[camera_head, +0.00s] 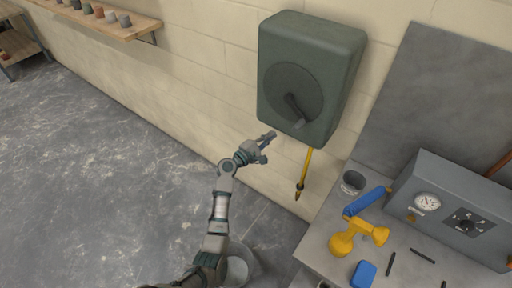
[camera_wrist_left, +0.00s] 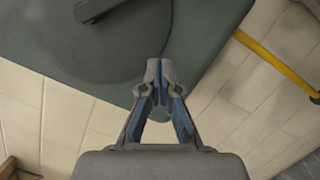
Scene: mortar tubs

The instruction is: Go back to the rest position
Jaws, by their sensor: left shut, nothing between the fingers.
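My left gripper (camera_head: 268,138) is shut and empty, raised in front of the block wall just below and left of the green wall-mounted box (camera_head: 342,54). In the left wrist view the shut fingertips (camera_wrist_left: 159,68) show against the lower part of the box, which has a round disc and a dark handle (camera_head: 294,108). I cannot tell whether the fingertips touch the box. A yellow hose (camera_head: 307,163) hangs from under the box, to the right of the gripper. My right gripper is not in view.
A grey bench at the right holds a grey cup (camera_head: 352,182), a blue cylinder (camera_head: 366,201), a yellow drill-like tool (camera_head: 350,239), a blue block (camera_head: 363,274) and a grey box with a dial (camera_head: 450,212). A light bucket (camera_head: 236,270) stands below my left arm.

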